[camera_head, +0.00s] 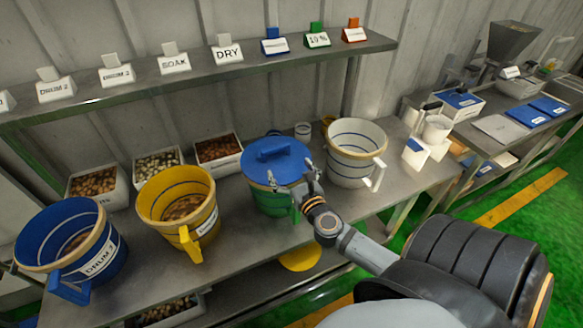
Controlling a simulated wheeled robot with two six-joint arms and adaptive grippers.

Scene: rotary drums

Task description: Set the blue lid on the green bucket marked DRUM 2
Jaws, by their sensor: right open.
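The blue lid (262,164), with a raised bar handle, lies over the top of the green bucket (264,203) on the bench and covers its mouth. It looks roughly level; I cannot tell whether it is fully seated. My right gripper (290,176) is open at the lid's front right edge, with its fingers apart in front of the lid and bucket. I cannot tell whether they touch the lid. The gripper hides part of the bucket's front right side, and no DRUM 2 marking is readable on it. My left gripper is out of view.
A yellow bucket (153,207) and a blue bucket (30,240) stand to the left, and a white bucket (345,170) close to the right. Boxes of produce (219,150) sit behind. A shelf with sign cards (200,75) runs above the bench.

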